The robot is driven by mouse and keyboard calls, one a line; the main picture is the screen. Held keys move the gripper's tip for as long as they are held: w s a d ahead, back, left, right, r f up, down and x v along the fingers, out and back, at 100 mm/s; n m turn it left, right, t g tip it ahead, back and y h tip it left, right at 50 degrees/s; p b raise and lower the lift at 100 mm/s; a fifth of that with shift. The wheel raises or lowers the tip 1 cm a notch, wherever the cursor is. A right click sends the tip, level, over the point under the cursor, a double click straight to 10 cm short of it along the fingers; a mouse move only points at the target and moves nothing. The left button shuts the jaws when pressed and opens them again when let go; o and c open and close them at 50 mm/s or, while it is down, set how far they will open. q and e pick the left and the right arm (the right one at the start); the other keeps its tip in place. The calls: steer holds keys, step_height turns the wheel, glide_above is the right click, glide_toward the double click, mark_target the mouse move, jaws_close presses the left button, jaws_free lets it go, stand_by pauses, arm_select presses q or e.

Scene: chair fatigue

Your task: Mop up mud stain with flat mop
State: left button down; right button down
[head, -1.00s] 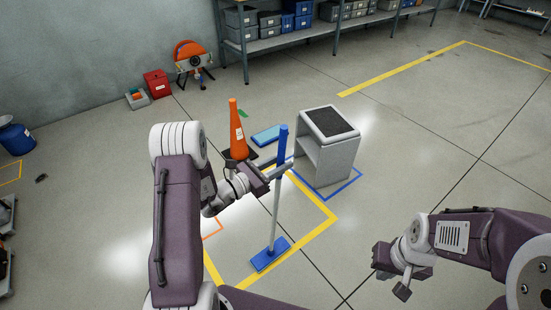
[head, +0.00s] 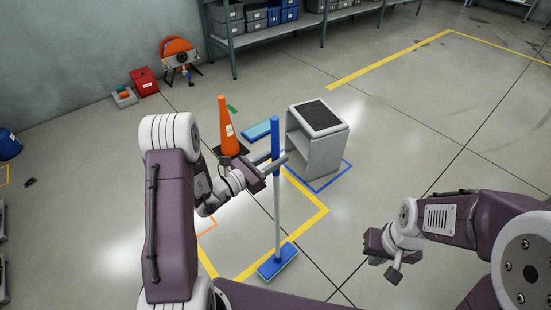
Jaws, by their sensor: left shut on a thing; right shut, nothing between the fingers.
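The flat mop has a blue grip (head: 275,137), a grey pole and a flat blue head (head: 278,262). It stands nearly upright, its head at the yellow floor line near the front of the picture. My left gripper (head: 277,165) is shut on the mop's pole just below the blue grip. My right gripper (head: 383,259) is shut and empty, apart from the mop at the right. I cannot make out a mud stain for certain; a small dark patch (head: 30,182) lies on the floor at far left.
An orange cone (head: 226,124) on a dark base stands behind my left gripper. A grey cabinet (head: 322,155) stands right of the mop, with a light-blue flat item (head: 257,131) beside it. Shelving (head: 300,30) lines the back. The floor at right is open.

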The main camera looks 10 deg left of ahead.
mark_target(271, 146)
arm_select(q)
step_height(271, 146, up, 6)
steer(key=p, duration=0.4)
steer(key=shift+f, duration=0.1)
